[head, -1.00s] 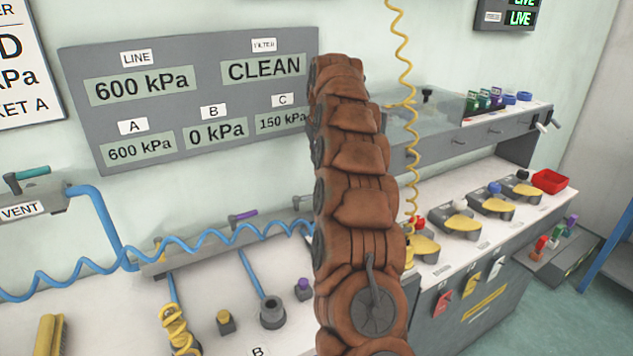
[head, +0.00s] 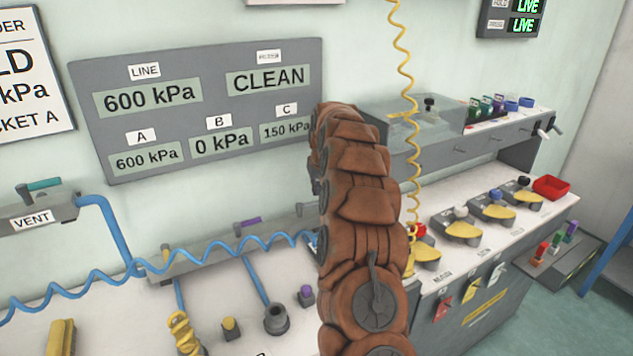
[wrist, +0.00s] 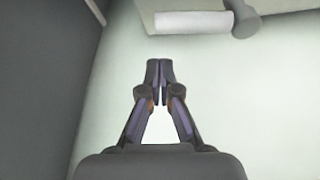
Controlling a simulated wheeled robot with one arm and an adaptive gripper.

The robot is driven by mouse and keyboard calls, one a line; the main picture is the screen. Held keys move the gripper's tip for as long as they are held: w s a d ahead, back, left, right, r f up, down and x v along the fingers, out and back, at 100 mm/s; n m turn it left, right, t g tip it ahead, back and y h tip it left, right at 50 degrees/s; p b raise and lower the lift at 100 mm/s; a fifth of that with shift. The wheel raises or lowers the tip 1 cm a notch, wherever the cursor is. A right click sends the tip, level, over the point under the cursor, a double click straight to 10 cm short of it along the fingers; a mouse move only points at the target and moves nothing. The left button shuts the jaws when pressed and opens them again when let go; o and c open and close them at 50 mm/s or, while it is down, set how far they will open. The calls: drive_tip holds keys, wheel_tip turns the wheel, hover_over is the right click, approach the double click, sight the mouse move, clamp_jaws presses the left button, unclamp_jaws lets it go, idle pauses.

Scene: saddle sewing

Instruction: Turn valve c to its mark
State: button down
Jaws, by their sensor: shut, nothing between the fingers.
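In the wrist view my gripper (wrist: 159,72) points at a pale surface, its fingertips together and empty. A white bar (wrist: 192,22) with a grey round end (wrist: 243,20) lies beyond the fingertips, apart from them. I cannot tell if it is part of valve c. In the head view my brown-covered arm hides the right end of the grey valve rail (head: 210,245). The rail carries a yellow handle (head: 165,256) and a purple handle (head: 249,222). Valve c and its mark cannot be made out. The gauge panel (head: 200,115) reads C 150 kPa, B 0 kPa, A 600 kPa.
A coiled blue hose (head: 60,290) crosses in front of the rail. A coiled yellow hose (head: 403,60) hangs right of my arm. A vent valve (head: 38,212) is at far left.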

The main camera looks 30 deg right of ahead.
drive_tip(key=shift+s+a+p, duration=0.2)
drive_tip(key=shift+s+p, duration=0.1)
drive_tip(key=shift+s, duration=0.45)
drive_tip(key=shift+s+a+f, duration=0.15)
drive_tip(key=shift+s+f, duration=0.05)
drive_tip(key=shift+s, duration=0.25)
drive_tip(key=shift+s+a, duration=0.1)
